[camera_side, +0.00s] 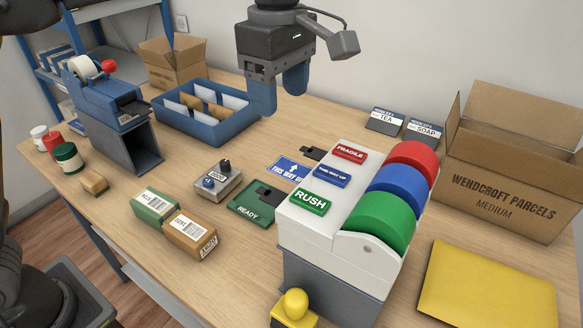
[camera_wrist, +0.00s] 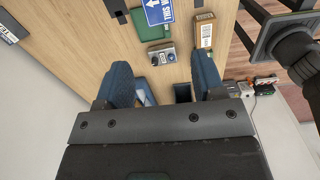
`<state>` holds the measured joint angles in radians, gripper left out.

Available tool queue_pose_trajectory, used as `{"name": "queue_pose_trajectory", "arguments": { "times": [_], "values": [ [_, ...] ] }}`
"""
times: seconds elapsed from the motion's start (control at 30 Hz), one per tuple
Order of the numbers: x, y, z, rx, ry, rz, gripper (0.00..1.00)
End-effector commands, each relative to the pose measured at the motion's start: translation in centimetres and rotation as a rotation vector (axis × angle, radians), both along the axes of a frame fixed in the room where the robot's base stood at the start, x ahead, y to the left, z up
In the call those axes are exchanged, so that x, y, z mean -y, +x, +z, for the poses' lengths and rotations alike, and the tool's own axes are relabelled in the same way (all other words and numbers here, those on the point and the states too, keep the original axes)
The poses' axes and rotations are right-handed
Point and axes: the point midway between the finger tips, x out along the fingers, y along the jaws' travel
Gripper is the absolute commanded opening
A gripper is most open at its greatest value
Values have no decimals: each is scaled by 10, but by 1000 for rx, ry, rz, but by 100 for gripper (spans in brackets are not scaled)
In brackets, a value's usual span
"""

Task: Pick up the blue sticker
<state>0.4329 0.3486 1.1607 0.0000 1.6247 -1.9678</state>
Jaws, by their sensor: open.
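The blue sticker (camera_side: 289,169), with a white arrow and "THIS WAY" lettering, shows at the left side of the label dispenser (camera_side: 325,220), which partly hides its right end. It also shows at the top edge of the wrist view (camera_wrist: 158,11), cut off by the frame. My gripper (camera_side: 282,98) is open and empty, high above the table, behind the sticker and near the blue tray. In the wrist view its two blue fingers (camera_wrist: 162,75) are wide apart, with the sticker well beyond them.
The dispenser carries red, blue and green rolls. A green READY plate (camera_side: 257,202), a small grey device (camera_side: 217,183) and green and brown parcels (camera_side: 190,233) lie left of it. A blue tray (camera_side: 207,131) of envelopes stands behind. An open carton (camera_side: 500,190) stands at right.

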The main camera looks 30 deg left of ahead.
Motion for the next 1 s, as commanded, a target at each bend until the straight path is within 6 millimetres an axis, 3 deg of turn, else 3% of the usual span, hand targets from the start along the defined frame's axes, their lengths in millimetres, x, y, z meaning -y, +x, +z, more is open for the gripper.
{"name": "queue_pose_trajectory", "arguments": {
  "times": [0.27, 1.0],
  "values": [
    [6, 2, -12, -10, 5, 38, 63],
    [5, 2, -95, -7, 4, 36, 63]
  ]
}}
